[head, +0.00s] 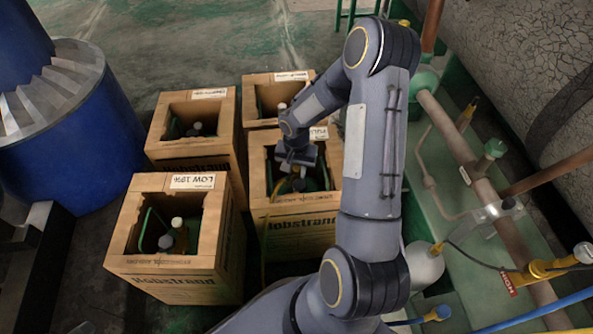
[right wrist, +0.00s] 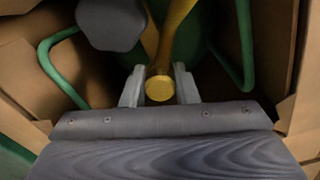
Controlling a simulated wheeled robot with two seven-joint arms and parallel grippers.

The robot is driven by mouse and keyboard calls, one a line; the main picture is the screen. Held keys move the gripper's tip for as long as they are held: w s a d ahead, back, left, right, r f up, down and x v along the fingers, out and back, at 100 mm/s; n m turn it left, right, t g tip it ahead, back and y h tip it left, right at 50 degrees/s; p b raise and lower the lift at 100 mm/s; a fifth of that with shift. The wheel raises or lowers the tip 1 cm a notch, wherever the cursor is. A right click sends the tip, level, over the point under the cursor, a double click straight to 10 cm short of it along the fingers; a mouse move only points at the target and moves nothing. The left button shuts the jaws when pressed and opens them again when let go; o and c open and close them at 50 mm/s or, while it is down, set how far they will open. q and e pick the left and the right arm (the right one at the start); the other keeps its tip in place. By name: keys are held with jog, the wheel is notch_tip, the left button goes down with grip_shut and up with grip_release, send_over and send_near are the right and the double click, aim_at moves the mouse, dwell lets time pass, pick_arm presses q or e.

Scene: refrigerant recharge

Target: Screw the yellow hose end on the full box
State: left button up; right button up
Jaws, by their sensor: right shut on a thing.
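The full box (head: 307,225) is an open cardboard box with a white FULL label (head: 318,133), in the middle of the head view. My right gripper (head: 296,182) reaches down into its opening. In the right wrist view, the fingers (right wrist: 159,90) are shut on the yellow hose end (right wrist: 159,88), whose round yellow face shows between them. The yellow hose (head: 263,245) hangs over the front of the full box. A green cylinder with green handle bars (right wrist: 62,70) is inside. The arm and gripper hide whether the hose end touches the valve. My left gripper is out of view.
Other cardboard boxes stand close by: one marked LOW (head: 165,277) at front left, one (head: 190,103) behind it and one (head: 263,90) at the back. A blue drum (head: 85,145) stands left. Pipes (head: 455,150) and a yellow valve (head: 535,272) are at right.

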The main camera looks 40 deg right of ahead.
jog(key=shift+f+m+b, duration=0.1)
jog(key=shift+m+b, duration=0.25)
jog(key=shift+m, duration=0.85)
jog(key=shift+m+b, duration=0.4)
jog(key=shift+w+m+b, duration=0.1)
jog(key=shift+m+b, duration=0.2)
jog(key=shift+m, duration=1.1)
